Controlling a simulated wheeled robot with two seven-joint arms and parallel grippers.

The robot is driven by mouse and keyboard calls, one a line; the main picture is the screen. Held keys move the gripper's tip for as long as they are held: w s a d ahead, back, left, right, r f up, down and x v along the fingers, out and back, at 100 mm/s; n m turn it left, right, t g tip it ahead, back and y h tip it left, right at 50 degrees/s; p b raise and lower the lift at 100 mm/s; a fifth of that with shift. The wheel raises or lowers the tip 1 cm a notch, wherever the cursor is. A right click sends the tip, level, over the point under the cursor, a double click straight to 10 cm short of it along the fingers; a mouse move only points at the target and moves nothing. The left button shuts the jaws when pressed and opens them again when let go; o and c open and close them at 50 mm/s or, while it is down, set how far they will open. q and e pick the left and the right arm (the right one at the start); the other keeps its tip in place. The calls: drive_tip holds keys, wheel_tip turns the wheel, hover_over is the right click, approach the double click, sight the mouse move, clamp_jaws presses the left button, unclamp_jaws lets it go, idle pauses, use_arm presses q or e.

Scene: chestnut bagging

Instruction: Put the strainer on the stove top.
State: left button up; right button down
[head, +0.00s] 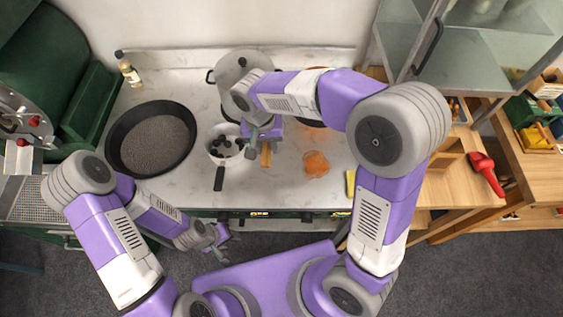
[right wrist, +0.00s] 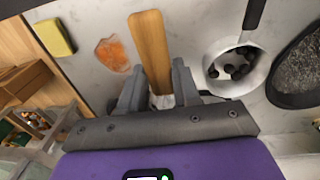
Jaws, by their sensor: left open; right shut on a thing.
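My right gripper (head: 264,137) is shut on a wooden handle (right wrist: 150,45), which also shows below the jaws in the head view (head: 266,156). The far end of this tool is hidden by the gripper, so I cannot tell whether it is the strainer. Left of it, a white round bowl (right wrist: 220,82) with a dark handle (head: 219,178) holds several dark chestnuts; it may be the strainer. It appears to rest on the white marbled top (head: 284,188). My left gripper (head: 217,240) is open and empty, in front of the top's front edge.
A black pan (head: 111,158) of grey grains stands at the left. A metal pot (head: 226,72) stands behind my right gripper, partly hidden. An orange net (head: 316,165) and a yellow block (head: 350,183) lie right. A small bottle (head: 130,73) stands at back left.

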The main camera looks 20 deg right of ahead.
wheel_tip(320, 180, down, 7)
drive_tip(key=shift+b, duration=0.4)
drive_tip(key=shift+d, duration=0.1)
drive_tip(key=shift+f, duration=0.2)
drive_tip(key=c, duration=0.8)
unclamp_jaws()
drive_tip(key=shift+r, duration=0.1)
